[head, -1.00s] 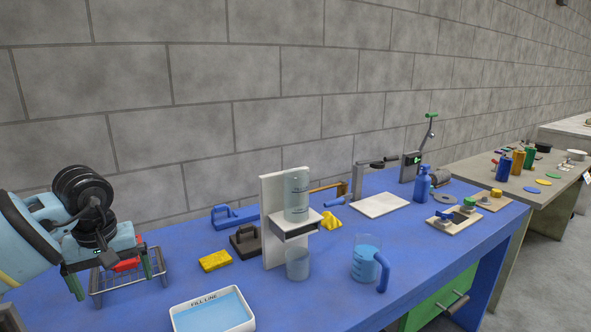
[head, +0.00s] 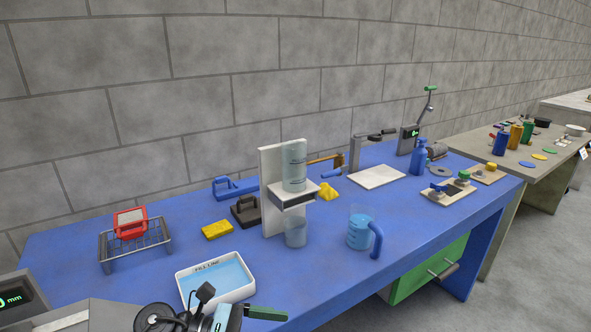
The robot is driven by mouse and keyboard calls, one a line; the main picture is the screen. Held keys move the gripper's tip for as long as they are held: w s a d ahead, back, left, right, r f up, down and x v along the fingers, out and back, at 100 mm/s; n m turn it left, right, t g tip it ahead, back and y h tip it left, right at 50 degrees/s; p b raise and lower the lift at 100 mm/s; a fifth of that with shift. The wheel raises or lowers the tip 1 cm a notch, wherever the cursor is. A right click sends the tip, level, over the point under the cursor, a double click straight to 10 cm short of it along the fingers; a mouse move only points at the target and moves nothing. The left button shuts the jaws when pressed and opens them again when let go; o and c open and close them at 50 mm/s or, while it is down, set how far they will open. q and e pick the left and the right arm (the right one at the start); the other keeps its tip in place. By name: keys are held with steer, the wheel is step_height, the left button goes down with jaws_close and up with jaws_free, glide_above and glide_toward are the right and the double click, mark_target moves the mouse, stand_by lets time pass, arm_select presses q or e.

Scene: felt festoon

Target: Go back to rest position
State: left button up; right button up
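An arm of mine shows at the bottom edge, left of centre, with one green fingertip of its gripper (head: 265,313) in view. It is below and in front of the white tray, apart from the objects on the bench. The rest of that gripper is cut off by the picture edge, so its opening cannot be judged. From its place at the lower left I take it as my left arm. My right gripper is not in view. A red block-like object (head: 130,222) with a grey top sits on the wire rack (head: 136,249) at the bench's left.
The blue bench (head: 330,256) holds a white tray of blue liquid (head: 216,306), a yellow sponge (head: 217,230), a white dispenser stand (head: 270,190) and a blue-handled jug (head: 360,229). A green drawer (head: 425,275) is under the bench. A second table stands at the far right.

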arm_select(q)
steer(key=s+a+f+m+t+y, duration=0.25)
steer(key=f+m+t, duration=0.2)
steer(key=m, duration=0.75)
steer(key=s+a+f+m+t+y+p, duration=0.1)
steer(key=a+f+m+t+y, duration=0.35)
steer(key=m, duration=0.75)
steer(key=s+a+f+m+t+y, duration=0.1)
steer(key=s+f+m+t, duration=0.15)
steer(key=m+t, duration=0.65)
steer(key=s+a+f+n+g+y, duration=0.3)
steer(key=s+f+n, duration=0.3)
steer(key=s, duration=0.3)
steer(key=s+a+f+n+g+y, duration=0.3)
steer(key=s+a+f+n+g, duration=0.2)
steer(key=s+f, duration=0.3)
steer(key=shift+s+f+n+g+p, duration=0.35)
steer(key=shift+s+n+g, duration=0.2)
steer(key=shift+s, duration=0.3)
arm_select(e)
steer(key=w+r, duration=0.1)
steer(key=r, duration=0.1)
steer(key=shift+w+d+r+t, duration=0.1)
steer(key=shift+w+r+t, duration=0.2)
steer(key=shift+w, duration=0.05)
arm_select(q)
steer(key=shift+r, duration=0.1)
